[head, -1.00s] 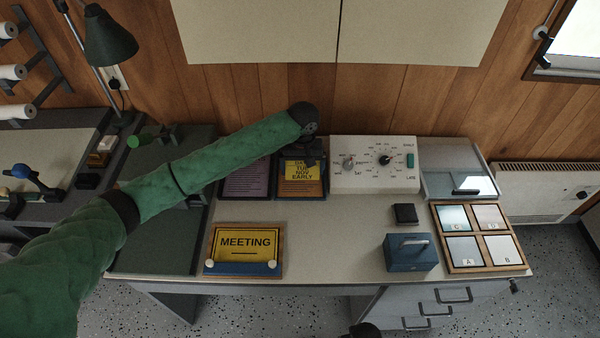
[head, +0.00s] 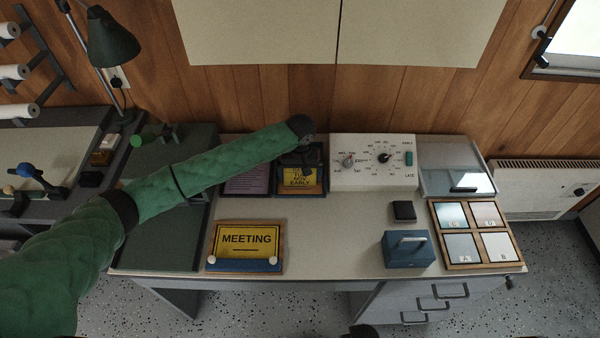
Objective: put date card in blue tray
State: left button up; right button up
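The yellow date card (head: 300,181), its lower lines reading TUE NOV EARLY, is at the back of the desk, over a dark-rimmed tray (head: 326,187) with an orange-brown card in it. My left gripper (head: 310,164) is at the card's upper edge and covers its top line. It appears shut on the card, though the fingertips are dark and small. I cannot tell whether the card touches the tray, or whether the tray's dark rim is blue.
A purple card's tray (head: 246,181) lies just left. The dial box (head: 372,178) stands close on the right. In front are a MEETING sign (head: 246,240), a blue handled box (head: 408,252) and a four-part lettered tray (head: 437,206). The desk's middle is clear.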

pick_arm(q)
jog(key=shift+r, duration=0.1)
jog(key=shift+r, duration=0.25)
notch_tip(320, 180, up, 11)
jog(key=b, duration=0.3)
jog(key=shift+r+b, duration=0.2)
jog(key=shift+b, duration=0.1)
pick_arm(e)
notch_tip(320, 180, up, 11)
jog(key=w+a, duration=0.2)
jog(key=shift+w, duration=0.2)
jog(key=shift+a+f, duration=0.1)
jog(key=shift+a, duration=0.05)
